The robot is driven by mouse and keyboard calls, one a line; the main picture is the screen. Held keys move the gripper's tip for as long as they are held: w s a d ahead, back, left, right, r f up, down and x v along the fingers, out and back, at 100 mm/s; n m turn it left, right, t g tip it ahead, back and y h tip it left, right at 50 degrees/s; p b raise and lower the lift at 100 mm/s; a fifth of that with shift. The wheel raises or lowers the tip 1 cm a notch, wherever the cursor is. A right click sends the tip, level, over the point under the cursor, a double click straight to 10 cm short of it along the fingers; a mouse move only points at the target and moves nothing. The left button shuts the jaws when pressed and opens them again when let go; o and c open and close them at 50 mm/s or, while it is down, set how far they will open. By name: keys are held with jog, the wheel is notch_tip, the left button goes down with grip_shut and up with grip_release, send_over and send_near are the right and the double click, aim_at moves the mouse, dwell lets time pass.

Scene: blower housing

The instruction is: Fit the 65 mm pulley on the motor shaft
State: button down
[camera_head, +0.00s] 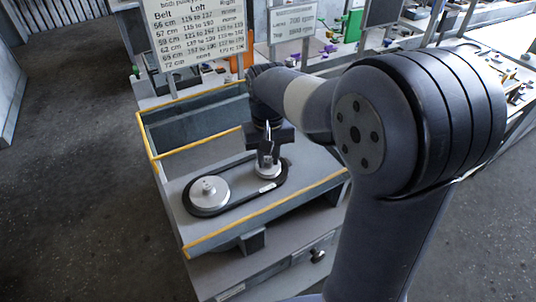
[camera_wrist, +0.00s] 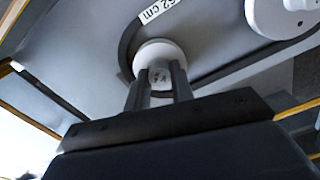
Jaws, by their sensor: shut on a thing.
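The small pale pulley (camera_head: 268,172) is at the right end of the belt loop inside the housing; it also shows in the wrist view (camera_wrist: 152,52). My gripper (camera_head: 266,156) is above it, pointing down, with its fingers (camera_wrist: 160,82) shut on the pulley's hub. The motor shaft is hidden under the pulley and fingers, so I cannot tell how far down the pulley sits. A larger pale pulley (camera_head: 208,191) with a raised centre is at the left end of the loop.
A dark belt (camera_head: 236,203) marked "62 cm" (camera_wrist: 157,11) lies around both pulleys, with a gap beside the small one. The housing has yellow-edged walls (camera_head: 196,144). A belt chart (camera_head: 195,35) and a smaller sign (camera_head: 292,22) stand behind it. A cluttered bench is at the back.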

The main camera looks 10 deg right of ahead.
dwell(0.3)
jog(key=c, duration=1.1)
grip_release()
jog(key=shift+c, duration=0.2)
jog(key=shift+r+p, duration=3.25)
jog(key=shift+r, duration=0.45)
jog(key=shift+f, duration=0.1)
notch_tip(320, 180, down, 7)
jog(key=b, duration=0.6)
jog(key=shift+f, duration=0.1)
